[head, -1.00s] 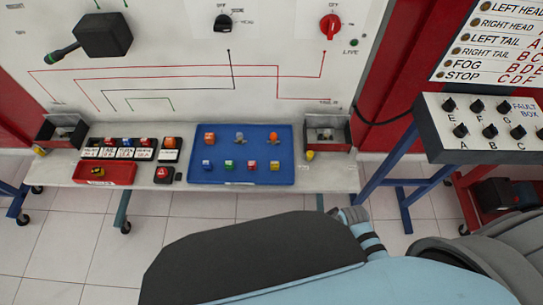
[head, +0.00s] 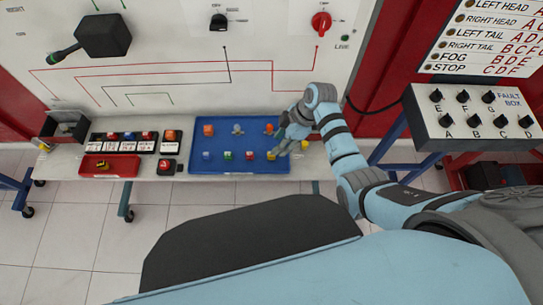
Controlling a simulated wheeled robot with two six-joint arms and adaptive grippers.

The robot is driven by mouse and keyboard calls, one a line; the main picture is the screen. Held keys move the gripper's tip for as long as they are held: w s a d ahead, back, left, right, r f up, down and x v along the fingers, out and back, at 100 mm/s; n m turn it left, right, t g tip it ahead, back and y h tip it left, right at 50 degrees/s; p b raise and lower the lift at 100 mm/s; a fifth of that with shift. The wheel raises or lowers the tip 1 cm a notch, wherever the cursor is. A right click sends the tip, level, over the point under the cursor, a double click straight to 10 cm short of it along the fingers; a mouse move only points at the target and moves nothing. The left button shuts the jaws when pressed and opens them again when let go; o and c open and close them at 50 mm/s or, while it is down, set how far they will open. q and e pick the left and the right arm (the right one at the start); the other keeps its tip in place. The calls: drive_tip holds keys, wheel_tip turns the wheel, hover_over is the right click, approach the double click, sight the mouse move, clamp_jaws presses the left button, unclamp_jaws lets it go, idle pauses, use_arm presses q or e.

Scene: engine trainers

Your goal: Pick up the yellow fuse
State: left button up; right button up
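The yellow fuse (head: 271,156) is at the right end of the front row in the blue tray (head: 240,171), on the bench. It is small in the head view and partly beside my fingers. My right gripper (head: 281,145) reaches in from the right over the tray's right end. Its fingers appear spread and point down and left, close to the yellow fuse. I cannot tell whether they touch it, and I see nothing held. My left gripper is not in view.
A red fuse (head: 249,156), a green fuse (head: 228,155) and a blue fuse (head: 206,156) share the front row. Orange and grey parts stand behind. A red tray (head: 120,170) and an open black box (head: 66,127) are at left. The fault box (head: 470,115) stands at right.

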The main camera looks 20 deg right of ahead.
sight(271, 156)
drive_tip(key=x, duration=0.3)
drive_tip(key=b+x, duration=0.1)
drive_tip(key=x, duration=0.2)
drive_tip(key=shift+s+f+b, duration=0.2)
drive_tip(key=shift+f+b, duration=0.1)
drive_tip(key=shift+r, duration=0.1)
drive_tip(key=c, duration=0.9)
